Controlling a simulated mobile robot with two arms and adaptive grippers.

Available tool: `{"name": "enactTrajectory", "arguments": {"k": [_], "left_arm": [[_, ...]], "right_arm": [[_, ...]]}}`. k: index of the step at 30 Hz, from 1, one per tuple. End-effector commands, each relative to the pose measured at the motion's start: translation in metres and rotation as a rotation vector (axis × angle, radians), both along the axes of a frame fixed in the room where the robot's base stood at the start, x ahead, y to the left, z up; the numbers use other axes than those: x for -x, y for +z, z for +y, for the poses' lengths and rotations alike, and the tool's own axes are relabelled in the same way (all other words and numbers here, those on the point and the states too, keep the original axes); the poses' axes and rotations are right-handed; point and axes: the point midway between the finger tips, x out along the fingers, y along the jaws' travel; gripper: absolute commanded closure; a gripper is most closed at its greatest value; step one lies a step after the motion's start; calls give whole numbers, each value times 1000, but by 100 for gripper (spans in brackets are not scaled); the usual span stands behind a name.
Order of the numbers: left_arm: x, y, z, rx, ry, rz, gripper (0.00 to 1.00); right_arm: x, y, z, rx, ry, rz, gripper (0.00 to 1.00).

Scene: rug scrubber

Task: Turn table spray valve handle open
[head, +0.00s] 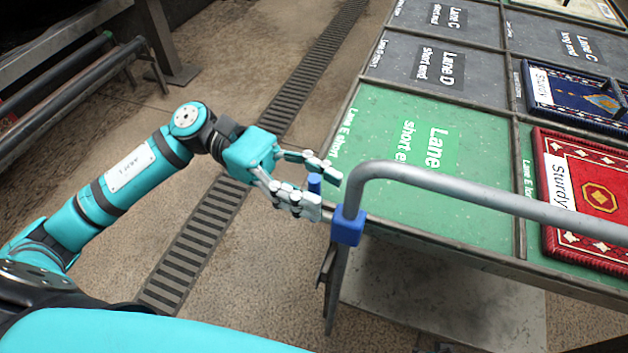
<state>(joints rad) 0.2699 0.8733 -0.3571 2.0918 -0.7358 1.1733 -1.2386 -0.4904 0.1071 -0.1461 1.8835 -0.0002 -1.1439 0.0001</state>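The blue valve body (347,226) sits at the near left corner of the wash table, where the grey spray pipe (440,185) bends down into it. A short blue handle (314,183) stands up just left of the pipe bend. My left gripper (323,194) comes in from the left with its two fingers spread apart. The handle shows between the fingers, and its lower part is hidden behind the near finger. I cannot tell whether either finger touches it. My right gripper is not in view.
The table (375,150) has marked lanes, with a green Lane E section nearest. A red rug (590,200) and a blue rug (575,100) lie at the right. A floor drain grate (195,240) runs below my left arm. Racks with rollers (60,100) stand at the upper left.

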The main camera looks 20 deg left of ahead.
Motion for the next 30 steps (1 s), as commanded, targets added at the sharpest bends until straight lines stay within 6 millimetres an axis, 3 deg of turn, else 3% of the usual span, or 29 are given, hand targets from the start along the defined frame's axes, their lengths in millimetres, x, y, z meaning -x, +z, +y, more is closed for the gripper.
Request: {"name": "enactTrajectory", "arguments": {"k": [2, 9, 30], "left_arm": [[0, 0, 0, 0, 0, 0, 69], [0, 0, 0, 0, 0, 0, 100], [-1, 0, 1, -1, 4, -2, 100]], "right_arm": [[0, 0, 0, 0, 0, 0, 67], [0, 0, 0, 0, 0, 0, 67], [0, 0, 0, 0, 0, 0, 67]]}}
